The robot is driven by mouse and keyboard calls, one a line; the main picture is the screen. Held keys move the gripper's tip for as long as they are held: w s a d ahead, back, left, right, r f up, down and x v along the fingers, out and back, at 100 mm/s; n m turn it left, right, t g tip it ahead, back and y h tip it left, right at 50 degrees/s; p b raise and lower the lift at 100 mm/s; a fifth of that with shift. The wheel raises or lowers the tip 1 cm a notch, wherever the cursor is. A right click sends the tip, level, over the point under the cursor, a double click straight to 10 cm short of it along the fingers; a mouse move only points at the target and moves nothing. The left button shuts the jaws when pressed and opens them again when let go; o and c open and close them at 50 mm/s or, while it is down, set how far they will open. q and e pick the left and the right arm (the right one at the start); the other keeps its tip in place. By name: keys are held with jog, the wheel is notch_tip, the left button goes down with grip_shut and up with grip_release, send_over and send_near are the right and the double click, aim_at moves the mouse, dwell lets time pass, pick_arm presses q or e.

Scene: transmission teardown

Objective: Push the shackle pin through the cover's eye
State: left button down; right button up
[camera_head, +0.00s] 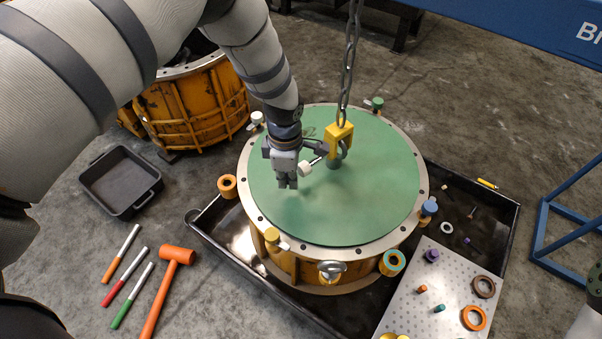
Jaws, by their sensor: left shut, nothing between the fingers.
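The yellow shackle (338,137) hangs from a chain over the green cover (365,205), around the cover's eye (342,152). The shackle pin (305,168), with a pale round head, points from the left towards the shackle and eye. How far its tip reaches into the eye is too small to tell. My left gripper (287,183) is shut and empty, fingers down, just left of the pin head. I cannot tell whether it touches the head. My right gripper is not in view.
The cover sits on a yellow housing in a black tray (232,262). The chain (350,55) hangs from above. Coloured knobs stand around the cover rim. An orange mallet (167,290), several markers and an empty black bin (122,182) lie left. A perforated plate (450,275) holds small parts.

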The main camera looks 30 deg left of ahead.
aim_at(313, 161)
pick_arm(q)
jog(key=shift+w+d+f+b, duration=0.15)
jog(key=shift+w+f+b, duration=0.15)
jog(key=shift+w, duration=0.1)
jog(key=shift+w+d+b, duration=0.45)
jog(key=shift+w+b, duration=0.35)
jog(key=shift+w, duration=0.2)
jog(key=shift+w+d+b, duration=0.5)
jog(key=shift+w+b, duration=0.25)
jog(key=shift+w, duration=0.2)
jog(key=shift+w+d+b, duration=0.45)
jog(key=shift+w+b, duration=0.35)
jog(key=shift+w, duration=0.2)
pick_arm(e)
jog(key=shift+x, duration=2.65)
pick_arm(q)
jog(key=r+p, duration=0.2)
jog(key=r, duration=0.1)
jog(key=s+a+r+p, duration=0.1)
jog(key=r+p, duration=0.2)
jog(key=s+r+p, duration=0.1)
jog(key=r+p, duration=0.2)
jog(key=shift+s+a+r, duration=0.15)
jog(key=shift+s+r, duration=0.1)
jog(key=shift+s+f, duration=0.15)
jog(key=shift+f, duration=0.05)
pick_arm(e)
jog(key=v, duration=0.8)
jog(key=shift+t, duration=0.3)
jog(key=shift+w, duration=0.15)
